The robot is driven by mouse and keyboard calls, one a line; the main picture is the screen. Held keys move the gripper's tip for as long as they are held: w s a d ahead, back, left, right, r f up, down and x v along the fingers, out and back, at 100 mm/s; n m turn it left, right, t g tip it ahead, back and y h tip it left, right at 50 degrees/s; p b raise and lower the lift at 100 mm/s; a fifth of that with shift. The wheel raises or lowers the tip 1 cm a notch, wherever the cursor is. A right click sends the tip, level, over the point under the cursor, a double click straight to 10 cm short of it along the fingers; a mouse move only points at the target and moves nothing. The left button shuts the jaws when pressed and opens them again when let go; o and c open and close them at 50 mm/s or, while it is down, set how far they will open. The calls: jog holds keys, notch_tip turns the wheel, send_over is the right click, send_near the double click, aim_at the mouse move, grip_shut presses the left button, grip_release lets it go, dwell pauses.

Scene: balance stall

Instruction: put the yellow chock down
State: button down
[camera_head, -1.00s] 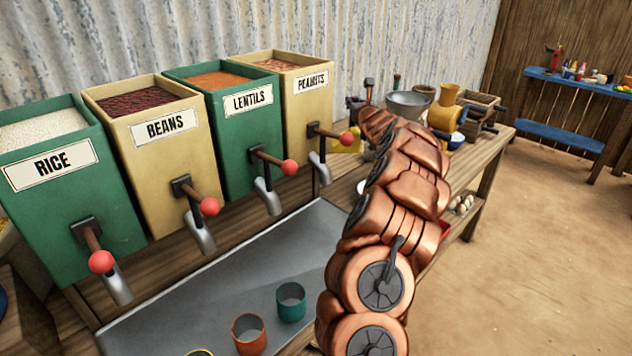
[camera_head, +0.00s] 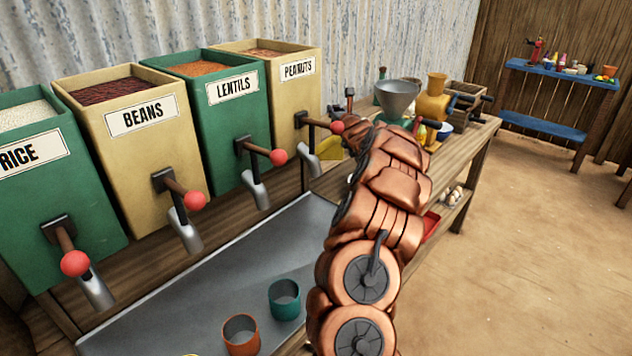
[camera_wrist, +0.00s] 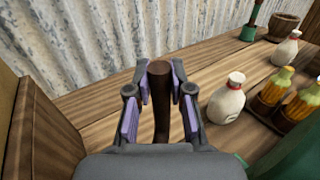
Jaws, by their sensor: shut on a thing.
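In the wrist view my gripper (camera_wrist: 160,85) is shut on a dark brown upright handle (camera_wrist: 161,108), one purple-padded finger on each side. A yellow piece (camera_head: 330,148), which looks like the yellow chock, shows in the head view just left of my arm's far end, by the peanuts spout. No yellow part of it shows between the fingers in the wrist view; its lower part is hidden. My copper arm hides the fingers in the head view. The wooden tabletop (camera_wrist: 85,100) lies below and around the gripper.
A white bottle (camera_wrist: 227,100) and yellow-topped jars (camera_wrist: 272,90) stand close right of the gripper. The tan peanuts bin (camera_wrist: 38,130) is at left, and corrugated metal (camera_wrist: 90,45) is behind. A grey funnel (camera_head: 397,97) stands farther along the table. Bare wood lies between bin and bottle.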

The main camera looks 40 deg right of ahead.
aim_at(335, 138)
notch_tip(335, 138, down, 9)
jog(key=shift+s+d+f+p, duration=0.1)
jog(key=shift+p, duration=0.6)
jog(key=shift+f, duration=0.45)
jog(key=c, duration=1)
grip_release()
jog(key=shift+f, duration=0.1)
jog(key=shift+c, duration=0.2)
